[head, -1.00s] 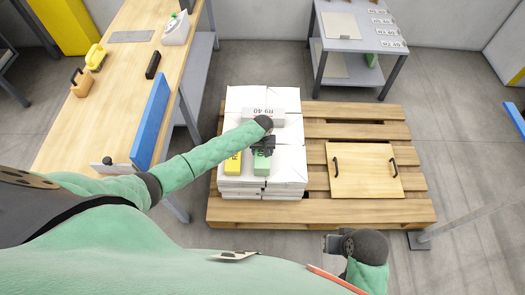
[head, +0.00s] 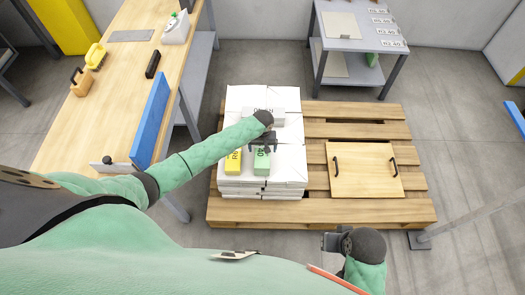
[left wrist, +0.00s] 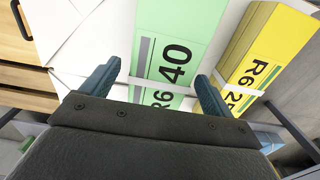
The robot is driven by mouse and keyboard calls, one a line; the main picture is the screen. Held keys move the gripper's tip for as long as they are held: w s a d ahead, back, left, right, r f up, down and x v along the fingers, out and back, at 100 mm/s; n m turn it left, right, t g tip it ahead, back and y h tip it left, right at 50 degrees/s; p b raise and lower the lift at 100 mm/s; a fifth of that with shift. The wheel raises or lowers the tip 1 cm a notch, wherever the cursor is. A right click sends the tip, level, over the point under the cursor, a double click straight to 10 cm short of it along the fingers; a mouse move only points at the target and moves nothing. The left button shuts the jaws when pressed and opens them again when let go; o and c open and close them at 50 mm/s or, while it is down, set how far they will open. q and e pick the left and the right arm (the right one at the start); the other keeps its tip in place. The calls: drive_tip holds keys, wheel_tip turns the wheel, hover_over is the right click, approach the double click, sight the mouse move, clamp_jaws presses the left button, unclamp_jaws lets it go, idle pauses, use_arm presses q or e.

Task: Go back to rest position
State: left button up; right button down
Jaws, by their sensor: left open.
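My left gripper (head: 265,146) is above the white stack (head: 290,163) on the pallet. In the left wrist view its two fingers (left wrist: 158,85) are apart, with nothing held between them. Just past them lies the green block (left wrist: 190,35) marked R6 40, which also shows in the head view (head: 261,163). The yellow block (head: 233,163) lies beside it, and shows at the right of the left wrist view (left wrist: 272,55). My right gripper (head: 330,242) is low at the right of the head view, away from the stack; its fingers are too small to read.
The wooden pallet (head: 420,207) carries the stack and a wooden board (head: 363,171) with two black handles. A wooden workbench (head: 122,67) with a blue panel (head: 151,122) stands at the left. A grey table (head: 340,42) stands at the back. Floor at the right is mostly clear.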

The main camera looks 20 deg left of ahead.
use_arm(q)
wheel_tip(320, 180, up, 4)
drive_tip(key=shift+f, duration=0.1)
drive_tip(key=shift+r, duration=0.6)
use_arm(e)
drive_tip(key=shift+a+f, duration=0.25)
drive_tip(key=shift+a, duration=0.15)
